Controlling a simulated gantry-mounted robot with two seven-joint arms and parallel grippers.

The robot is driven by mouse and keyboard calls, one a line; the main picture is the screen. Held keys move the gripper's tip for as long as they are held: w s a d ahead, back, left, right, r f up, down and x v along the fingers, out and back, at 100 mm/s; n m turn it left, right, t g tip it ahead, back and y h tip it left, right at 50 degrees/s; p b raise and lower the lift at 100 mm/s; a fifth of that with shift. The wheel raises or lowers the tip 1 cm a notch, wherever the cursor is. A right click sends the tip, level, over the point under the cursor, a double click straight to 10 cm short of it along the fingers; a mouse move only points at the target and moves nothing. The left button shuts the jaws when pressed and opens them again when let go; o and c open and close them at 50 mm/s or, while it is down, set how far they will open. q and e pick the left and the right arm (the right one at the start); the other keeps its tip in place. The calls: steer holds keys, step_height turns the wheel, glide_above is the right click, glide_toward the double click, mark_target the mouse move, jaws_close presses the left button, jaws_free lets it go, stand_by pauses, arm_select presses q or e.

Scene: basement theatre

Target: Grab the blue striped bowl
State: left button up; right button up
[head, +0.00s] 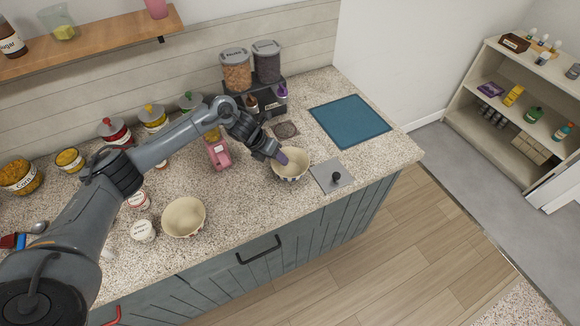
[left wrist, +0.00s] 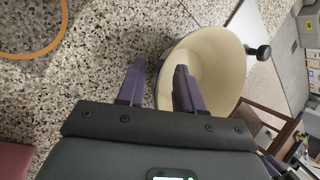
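A cream bowl with dark blue marks on its outside (head: 290,165) stands on the speckled counter near its front edge. In the left wrist view its pale inside (left wrist: 215,65) faces the camera. My left gripper (head: 277,157) is at the bowl's left rim. In the left wrist view the purple fingers (left wrist: 158,88) are apart, one outside the wall and one over the inside, with the rim between them. I see no clear contact. The fingertips are partly hidden in the head view.
A grey plate with a black knob (head: 330,177) lies just right of the marked bowl. A blue mat (head: 350,120), a pink object (head: 218,153) and a dispenser rack (head: 262,98) are nearby. The counter's front edge is close.

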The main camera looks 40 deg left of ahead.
arm_select(q)
steer(key=shift+c, duration=0.2)
jaws_close()
steer(key=shift+r, duration=0.2)
